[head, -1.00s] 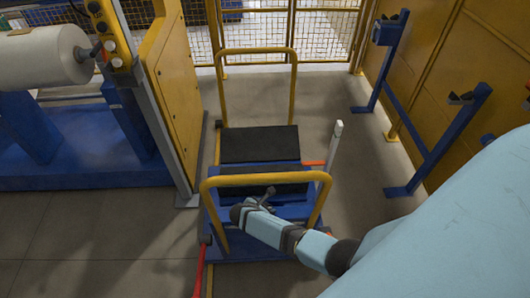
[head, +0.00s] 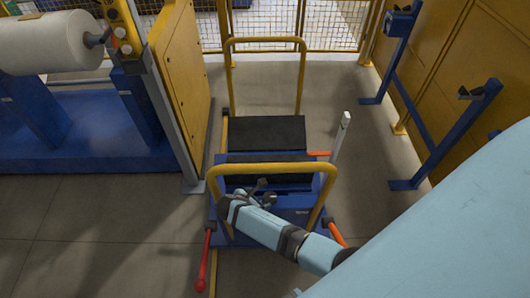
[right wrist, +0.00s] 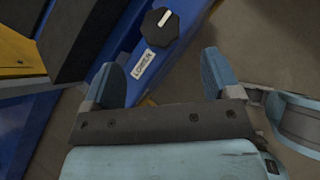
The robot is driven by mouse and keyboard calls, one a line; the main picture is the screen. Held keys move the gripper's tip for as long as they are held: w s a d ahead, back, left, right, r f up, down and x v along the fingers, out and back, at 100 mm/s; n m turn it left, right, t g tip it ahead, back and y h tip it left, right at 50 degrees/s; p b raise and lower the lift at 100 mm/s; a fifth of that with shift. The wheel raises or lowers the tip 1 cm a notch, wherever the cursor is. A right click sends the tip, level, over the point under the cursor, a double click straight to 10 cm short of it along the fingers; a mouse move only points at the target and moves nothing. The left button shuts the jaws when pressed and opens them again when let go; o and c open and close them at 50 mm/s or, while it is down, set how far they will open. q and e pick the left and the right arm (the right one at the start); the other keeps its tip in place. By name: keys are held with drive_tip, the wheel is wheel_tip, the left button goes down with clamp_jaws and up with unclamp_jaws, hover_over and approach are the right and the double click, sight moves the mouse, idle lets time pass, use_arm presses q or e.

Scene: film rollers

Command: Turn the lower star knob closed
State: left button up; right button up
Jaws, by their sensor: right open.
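The lower star knob (right wrist: 160,27), black with a white pointer line, sits on a blue panel in the right wrist view. Its pointer slants slightly right of straight up in the picture. A white label reading LOWER (right wrist: 144,64) lies just below it. My right gripper (right wrist: 162,76) is open, with its two blue fingers apart. The knob lies ahead of the fingertips, roughly in line with the gap, and neither finger touches it. In the head view my right gripper (head: 260,190) is over the near end of the blue cart (head: 290,216); the knob is hard to make out there.
Yellow hoop rails (head: 270,170) stand over the cart's near and far ends. A red lever (head: 203,265) is at its left and a white-topped post (head: 341,135) at its right. A blue stand (head: 440,140) is further right. Floor at the left front is clear.

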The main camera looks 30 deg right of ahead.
drive_tip(key=v, duration=0.4)
drive_tip(key=shift+s, duration=0.1)
idle(0.5)
